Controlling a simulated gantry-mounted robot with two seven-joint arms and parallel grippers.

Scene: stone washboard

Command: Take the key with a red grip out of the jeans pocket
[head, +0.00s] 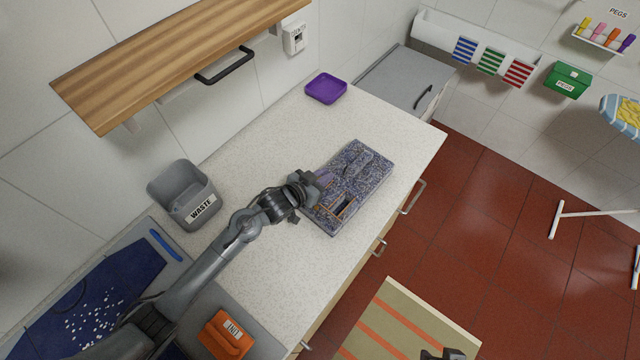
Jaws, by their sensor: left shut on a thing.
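The speckled blue-grey slab, which looks like the stone washboard (375,163), lies on the counter. A dark opening with orange-brown edges (345,207), perhaps the jeans pocket, shows on its near part. I cannot clearly tell cloth from stone there. My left gripper (316,187) is at the slab's left edge, beside the dark opening. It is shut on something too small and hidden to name. No red grip is visible, so I cannot make out the key. A dark shape at the bottom edge, seemingly my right gripper (441,354), is cut off, and its jaws are unclear.
A purple tray (326,88) stands at the back of the counter. A grey waste bin (184,194) stands left, below a wooden shelf (180,55). The counter around the slab is mostly clear.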

